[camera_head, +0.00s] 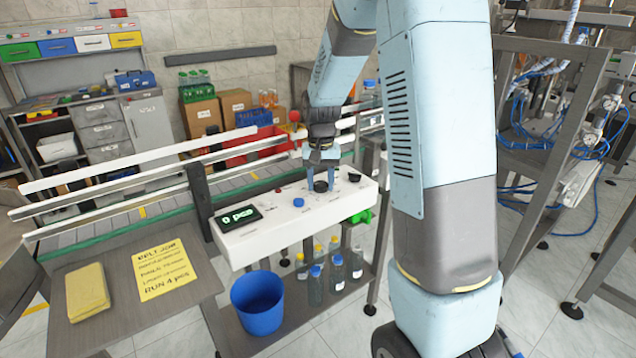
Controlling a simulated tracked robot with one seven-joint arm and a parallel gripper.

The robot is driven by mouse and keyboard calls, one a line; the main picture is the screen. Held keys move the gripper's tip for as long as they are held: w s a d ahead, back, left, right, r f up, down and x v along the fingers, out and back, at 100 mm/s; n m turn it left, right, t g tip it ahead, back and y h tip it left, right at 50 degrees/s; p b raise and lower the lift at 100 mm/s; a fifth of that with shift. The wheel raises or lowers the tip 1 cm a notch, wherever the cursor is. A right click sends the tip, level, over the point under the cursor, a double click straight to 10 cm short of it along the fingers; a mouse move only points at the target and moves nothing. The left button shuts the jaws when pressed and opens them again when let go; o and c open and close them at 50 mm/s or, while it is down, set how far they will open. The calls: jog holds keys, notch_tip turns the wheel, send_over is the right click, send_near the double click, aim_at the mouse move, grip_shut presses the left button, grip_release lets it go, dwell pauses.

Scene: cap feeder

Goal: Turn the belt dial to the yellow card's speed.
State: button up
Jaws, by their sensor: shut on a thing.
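The yellow card (163,270) lies on the grey side table at the lower left; its last line appears to read "RUN 4 pcs", and the upper lines are hard to read. The white control box (262,238) stands in front of the conveyor. Its dark display (238,217) shows green characters that look like "0 pcs". My gripper (321,184) points down at the box top, its blue fingers shut on the black dial (321,186). The fingers partly hide the dial, and I cannot read its pointer or marks.
A blue button (298,202) and a second black knob (354,177) sit on the box beside the dial. A folded yellow cloth (88,292) lies left of the card. A blue bin (258,302) and several capped bottles (336,272) are below. White conveyor rails (130,163) run behind.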

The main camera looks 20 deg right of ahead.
aim_at(321, 184)
jog(key=shift+s+m, duration=0.1)
jog(key=shift+m, duration=0.9)
jog(key=o, duration=1.1)
jog(key=shift+c, duration=0.2)
notch_tip(321, 184, up, 14)
jog(key=shift+f, duration=0.1)
